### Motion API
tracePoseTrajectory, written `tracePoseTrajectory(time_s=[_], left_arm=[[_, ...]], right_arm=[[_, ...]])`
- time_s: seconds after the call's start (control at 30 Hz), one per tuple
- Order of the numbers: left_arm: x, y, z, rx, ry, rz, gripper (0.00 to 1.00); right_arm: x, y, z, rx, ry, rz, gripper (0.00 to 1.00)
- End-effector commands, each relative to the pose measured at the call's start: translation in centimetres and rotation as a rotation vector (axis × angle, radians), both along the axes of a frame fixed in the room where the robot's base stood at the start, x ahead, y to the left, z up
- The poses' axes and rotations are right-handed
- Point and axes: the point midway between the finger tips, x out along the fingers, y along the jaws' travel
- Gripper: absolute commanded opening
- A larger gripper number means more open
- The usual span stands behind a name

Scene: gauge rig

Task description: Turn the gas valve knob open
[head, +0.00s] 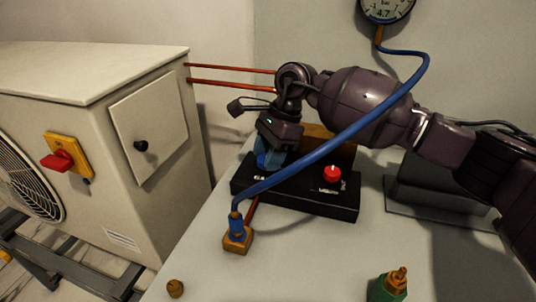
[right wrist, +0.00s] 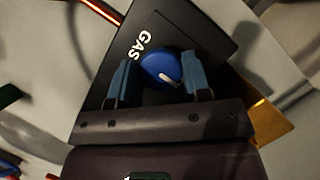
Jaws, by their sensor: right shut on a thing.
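The blue gas valve knob (right wrist: 160,70) shows in the right wrist view on a black box (head: 303,197), beside the white word GAS. It has a white pointer mark toward its lower right. My right gripper (right wrist: 158,80) has its two blue fingers on either side of the knob and is shut on it. In the head view my right gripper (head: 268,158) points down at the left part of the box and hides the knob. My left gripper is not in view.
A red knob (head: 332,173) sits on the box's right part. A blue hose (head: 345,134) arches in front of my right arm, from a brass fitting (head: 237,240) to a wall gauge (head: 386,8). A green-based brass fitting (head: 388,287) stands at the front. A white cabinet (head: 150,190) is left.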

Motion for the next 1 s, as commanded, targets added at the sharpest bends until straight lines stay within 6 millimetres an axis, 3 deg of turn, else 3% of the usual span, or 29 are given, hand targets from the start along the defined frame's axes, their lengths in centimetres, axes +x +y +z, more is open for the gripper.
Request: tracePoseTrajectory(time_s=[0.43,0.47,0.6,1.0], left_arm=[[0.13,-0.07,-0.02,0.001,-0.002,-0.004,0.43],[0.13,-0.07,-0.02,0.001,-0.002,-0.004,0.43],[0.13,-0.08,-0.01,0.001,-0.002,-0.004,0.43],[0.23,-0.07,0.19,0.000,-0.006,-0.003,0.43]], right_arm=[[-0.03,-0.05,-0.18,-0.003,0.001,0.012,0.20],[-0.03,-0.04,-0.18,-0.003,0.002,0.011,0.46],[-0.03,-0.03,-0.15,-0.002,0.002,0.011,0.67],[0.13,-0.23,0.67,-0.001,-0.002,0.009,0.70]])
